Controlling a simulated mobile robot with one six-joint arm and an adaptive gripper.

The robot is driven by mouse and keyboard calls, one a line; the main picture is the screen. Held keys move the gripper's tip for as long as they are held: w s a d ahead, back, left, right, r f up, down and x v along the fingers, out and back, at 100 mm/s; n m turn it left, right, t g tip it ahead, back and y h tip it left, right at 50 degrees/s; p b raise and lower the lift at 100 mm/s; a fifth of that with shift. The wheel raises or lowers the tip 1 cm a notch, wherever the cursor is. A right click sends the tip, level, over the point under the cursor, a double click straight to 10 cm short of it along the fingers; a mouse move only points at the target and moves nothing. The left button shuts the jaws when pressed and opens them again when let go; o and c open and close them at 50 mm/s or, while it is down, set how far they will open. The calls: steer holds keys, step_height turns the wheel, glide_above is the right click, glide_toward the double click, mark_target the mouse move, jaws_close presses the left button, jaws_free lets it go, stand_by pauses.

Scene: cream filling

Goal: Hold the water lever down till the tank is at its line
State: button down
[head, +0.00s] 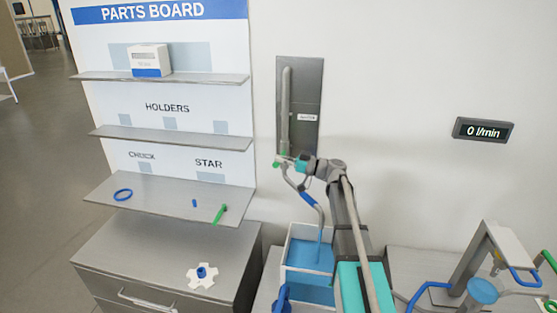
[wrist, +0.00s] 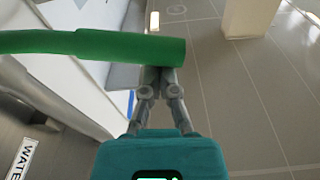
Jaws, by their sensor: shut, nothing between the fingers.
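The water lever is a green bar (wrist: 130,47) that crosses the upper left of the wrist view. In the head view only small green bits of it (head: 277,164) show by my gripper (head: 288,161). My gripper is shut and empty; in the wrist view its fingertips (wrist: 160,74) meet at the lever's right end, seemingly against it. The tank (head: 291,238) is a pale box holding blue water (head: 308,256). A thin blue stream seems to run from the spout (head: 309,199) into it. I cannot make out the tank's line.
A wall display (head: 483,130) reads 0 l/min. A grey wall panel (head: 313,80) carries a pipe behind my gripper. A parts board (head: 165,100) with shelves stands left, above a grey cabinet (head: 150,250). A frame with blue parts (head: 485,260) stands right.

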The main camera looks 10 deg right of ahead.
steer(key=b+v, duration=0.1)
steer(key=v, duration=0.8)
steer(key=shift+d, duration=0.1)
stand_by(1.2)
steer(key=w+d+r+m+t+p, duration=0.1)
steer(key=w+r+m+p, duration=0.2)
steer(key=r+m+p, duration=0.1)
steer(key=shift+r+m+h+p, duration=0.3)
steer(key=shift+r+p, duration=0.55)
steer(key=shift+p, duration=0.15)
steer(key=shift+w, duration=0.1)
steer(key=p+x, duration=0.1)
steer(key=x, duration=0.9)
steer(key=shift+a, duration=0.1)
steer(key=shift+s+f+b, duration=0.45)
steer(key=shift+f+b, duration=0.3)
steer(key=shift+f, duration=0.1)
steer(key=shift+s+f+b, duration=0.55)
steer(key=shift+f+b, duration=0.35)
steer(key=shift+f, duration=0.05)
